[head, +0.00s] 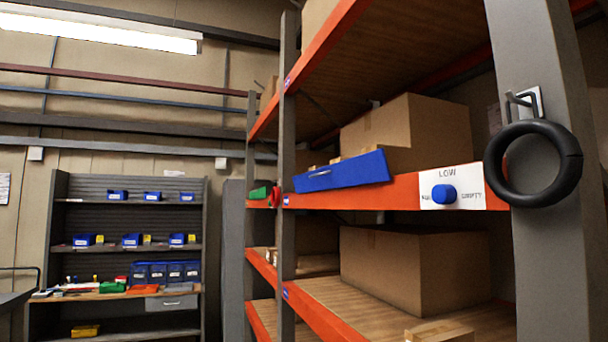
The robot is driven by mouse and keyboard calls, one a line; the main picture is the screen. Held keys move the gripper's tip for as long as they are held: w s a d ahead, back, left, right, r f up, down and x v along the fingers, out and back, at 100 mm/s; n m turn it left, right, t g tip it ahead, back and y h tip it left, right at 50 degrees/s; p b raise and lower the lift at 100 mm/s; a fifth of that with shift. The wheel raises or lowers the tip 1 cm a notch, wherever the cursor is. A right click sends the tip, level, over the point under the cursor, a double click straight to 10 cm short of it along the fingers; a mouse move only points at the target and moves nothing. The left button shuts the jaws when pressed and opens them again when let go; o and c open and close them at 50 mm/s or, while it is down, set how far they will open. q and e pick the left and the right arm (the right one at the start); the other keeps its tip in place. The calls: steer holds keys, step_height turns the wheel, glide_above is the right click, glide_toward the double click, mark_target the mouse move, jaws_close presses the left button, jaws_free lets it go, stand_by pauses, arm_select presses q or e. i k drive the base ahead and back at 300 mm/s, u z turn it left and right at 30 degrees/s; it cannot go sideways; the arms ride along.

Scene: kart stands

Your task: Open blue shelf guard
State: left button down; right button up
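The blue shelf guard (343,173) is a long flat blue panel along the front edge of the middle shelf, on the orange beam (400,194). It tilts slightly, and a small handle or slot shows near its upper left. Cardboard boxes stand behind it. A white plate with a blue knob (444,195) and the word LOW is fixed to the same beam, right of the guard. Neither of my grippers is in the head view.
A grey upright post (550,250) with a black ring (533,162) on a hook stands close at the right. A grey workbench rack (130,216) with blue bins stands at the back left.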

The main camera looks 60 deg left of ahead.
mark_target(372, 166)
steer(key=u, duration=2.8)
steer(key=i, duration=0.8)
steer(key=z, duration=2)
